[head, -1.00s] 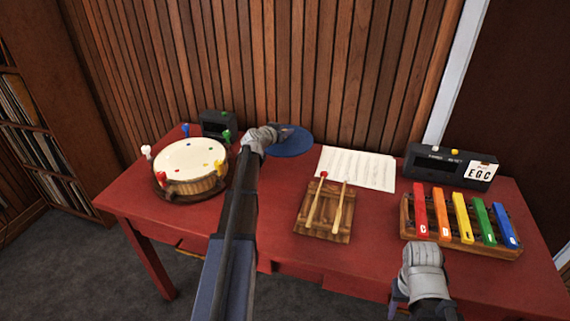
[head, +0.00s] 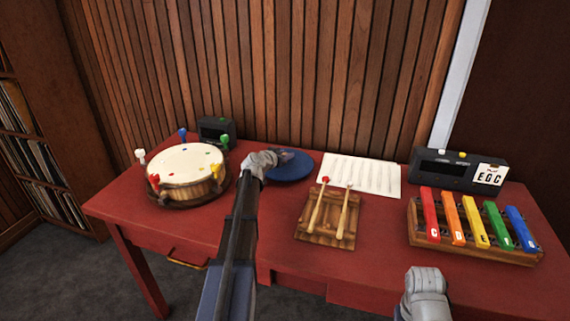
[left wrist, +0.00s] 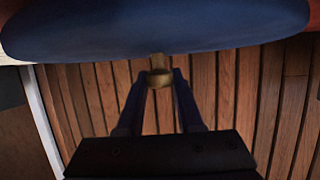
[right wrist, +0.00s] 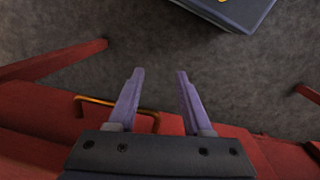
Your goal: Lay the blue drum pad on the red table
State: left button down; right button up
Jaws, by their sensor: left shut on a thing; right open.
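The blue drum pad (head: 291,168) is a flat round disc over the back middle of the red table (head: 190,228), between the drum and the music sheet. My left gripper (head: 280,157) is at its far-left edge. The left wrist view shows the pad (left wrist: 160,30) across the top and my left gripper (left wrist: 160,80) shut on a small brass-coloured tab at its rim. I cannot tell whether the pad touches the tabletop. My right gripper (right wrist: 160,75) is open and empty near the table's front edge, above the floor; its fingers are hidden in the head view.
A drum (head: 187,172) with coloured pegs stands left of the pad, a small dark box (head: 215,130) behind. A music sheet (head: 362,176), mallets on a wooden block (head: 325,232), a coloured xylophone (head: 475,238) and a dark device (head: 440,168) are to the right. The table's front left is clear.

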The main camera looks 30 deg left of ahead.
pick_arm(q)
jog(key=shift+f+b, duration=0.5)
jog(key=shift+f, duration=0.45)
jog(key=c, duration=0.5)
grip_release()
jog(key=shift+r, duration=0.1)
jog(key=shift+c, duration=0.2)
pick_arm(e)
jog(key=shift+f, duration=0.9)
jog(key=shift+r, duration=0.1)
pick_arm(q)
jog(key=shift+r+p, duration=0.2)
jog(key=shift+p, duration=0.1)
jog(key=p+v, duration=0.4)
jog(key=v, duration=0.8)
jog(key=shift+d+f, duration=0.1)
pick_arm(e)
notch_tip(320, 180, up, 4)
jog(key=shift+r, duration=0.1)
